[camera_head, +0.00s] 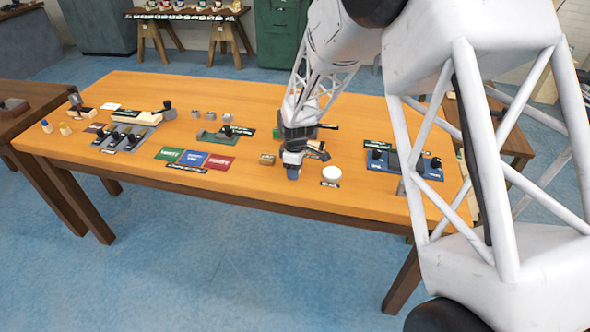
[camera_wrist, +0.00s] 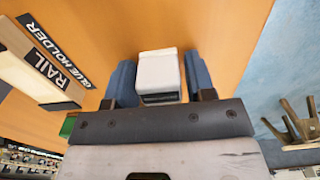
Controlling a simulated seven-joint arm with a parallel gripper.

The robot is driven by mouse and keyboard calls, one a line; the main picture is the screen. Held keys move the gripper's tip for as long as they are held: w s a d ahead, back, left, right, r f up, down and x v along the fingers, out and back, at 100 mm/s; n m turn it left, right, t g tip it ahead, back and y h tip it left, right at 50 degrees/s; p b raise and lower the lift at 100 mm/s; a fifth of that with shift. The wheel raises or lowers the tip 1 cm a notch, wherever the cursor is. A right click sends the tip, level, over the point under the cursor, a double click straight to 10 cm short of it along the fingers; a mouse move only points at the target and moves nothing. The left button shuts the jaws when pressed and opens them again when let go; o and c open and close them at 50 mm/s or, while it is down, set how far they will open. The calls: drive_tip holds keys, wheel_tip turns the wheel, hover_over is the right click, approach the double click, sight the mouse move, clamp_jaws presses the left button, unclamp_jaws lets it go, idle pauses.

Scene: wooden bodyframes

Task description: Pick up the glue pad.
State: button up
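My gripper (camera_head: 291,171) is low over the table, right of its middle in the head view. In the wrist view its two blue fingers (camera_wrist: 160,82) stand on either side of a small white block with a dark lower face (camera_wrist: 158,70), which looks like the glue pad. The block nearly fills the gap; I cannot tell whether both fingers press on it. In the head view the gripper hides this block. A wooden piece with a dark label reading "RAIL" and "GLUE HOLDER" (camera_wrist: 52,66) lies left of the fingers in the wrist view.
Coloured mats (camera_head: 194,158) lie further left. A blue fixture (camera_head: 405,163) stands at the right. The front strip is clear.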

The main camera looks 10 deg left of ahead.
drive_tip(key=c, duration=0.7)
drive_tip(key=shift+r, duration=0.15)
drive_tip(key=shift+r, duration=0.5)
drive_tip(key=shift+s+d+r, duration=0.1)
drive_tip(key=shift+s+r, duration=0.05)
drive_tip(key=shift+r, duration=0.45)
drive_tip(key=shift+s+d+r, duration=0.1)
drive_tip(key=shift+s+r, duration=0.05)
drive_tip(key=shift+r, duration=0.45)
drive_tip(key=s+d, duration=0.2)
drive_tip(key=s, duration=0.2)
drive_tip(key=s+d+r, duration=0.1)
drive_tip(key=s+d, duration=0.1)
drive_tip(key=s, duration=0.3)
drive_tip(key=s+d, duration=0.3)
drive_tip(key=s, duration=0.1)
drive_tip(key=shift+s+r, duration=0.15)
drive_tip(key=shift+s, duration=0.15)
drive_tip(key=o, duration=0.3)
drive_tip(key=shift+c, duration=0.6)
